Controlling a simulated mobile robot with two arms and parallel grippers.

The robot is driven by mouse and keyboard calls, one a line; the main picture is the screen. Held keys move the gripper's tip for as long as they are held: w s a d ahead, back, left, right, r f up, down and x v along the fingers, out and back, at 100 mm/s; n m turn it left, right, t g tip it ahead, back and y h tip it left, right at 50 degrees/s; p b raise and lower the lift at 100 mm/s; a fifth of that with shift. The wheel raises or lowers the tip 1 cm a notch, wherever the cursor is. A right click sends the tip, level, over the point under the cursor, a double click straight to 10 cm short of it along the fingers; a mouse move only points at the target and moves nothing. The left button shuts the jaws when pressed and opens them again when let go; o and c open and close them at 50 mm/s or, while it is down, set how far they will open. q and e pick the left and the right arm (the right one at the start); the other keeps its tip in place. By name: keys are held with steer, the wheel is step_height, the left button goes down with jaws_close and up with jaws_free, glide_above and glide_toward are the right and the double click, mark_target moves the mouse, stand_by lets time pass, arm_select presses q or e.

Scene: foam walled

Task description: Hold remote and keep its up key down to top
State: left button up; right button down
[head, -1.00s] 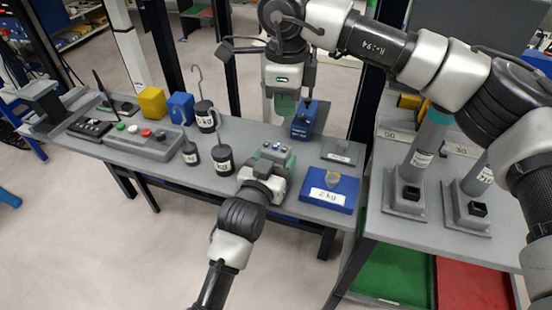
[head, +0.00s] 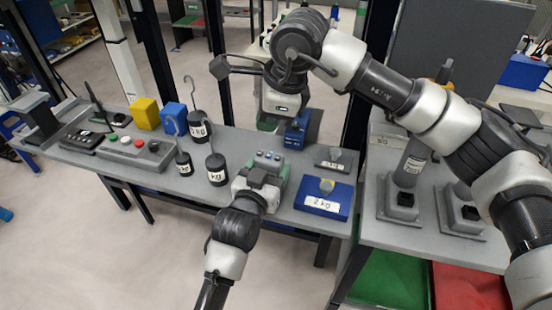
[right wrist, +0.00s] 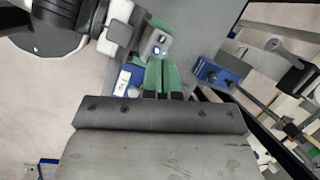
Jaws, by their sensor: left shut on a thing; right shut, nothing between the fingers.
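The remote (head: 269,158) is a small grey box with several buttons on top. My left gripper (head: 272,172) is shut on it and holds it above the bench's front edge. My right gripper (head: 268,124) is above and beyond the remote in the head view, its green fingers shut and empty. In the right wrist view the remote (right wrist: 157,43) shows lit buttons just past my right fingertips (right wrist: 162,66). I cannot tell whether a fingertip touches a key.
A blue 2 kg block (head: 322,201) lies right of the remote. Black weights (head: 217,168), a control box with buttons (head: 138,151), a yellow cube (head: 145,113) and a blue cube (head: 174,118) stand left. A blue device (head: 295,132) stands behind. Grey posts (head: 409,165) stand on the right bench.

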mark_target(277, 160)
steer(key=d+r+t+y, duration=0.1)
steer(key=y, duration=0.1)
steer(key=d+r+n+t+y, duration=0.1)
steer(key=t+y, duration=0.1)
steer(key=shift+r+n+t, duration=0.3)
steer(key=shift+r, duration=0.05)
steer(key=shift+a, duration=0.1)
steer(key=shift+f, duration=4.4)
steer(key=shift+f, duration=0.15)
steer(key=shift+f, duration=0.3)
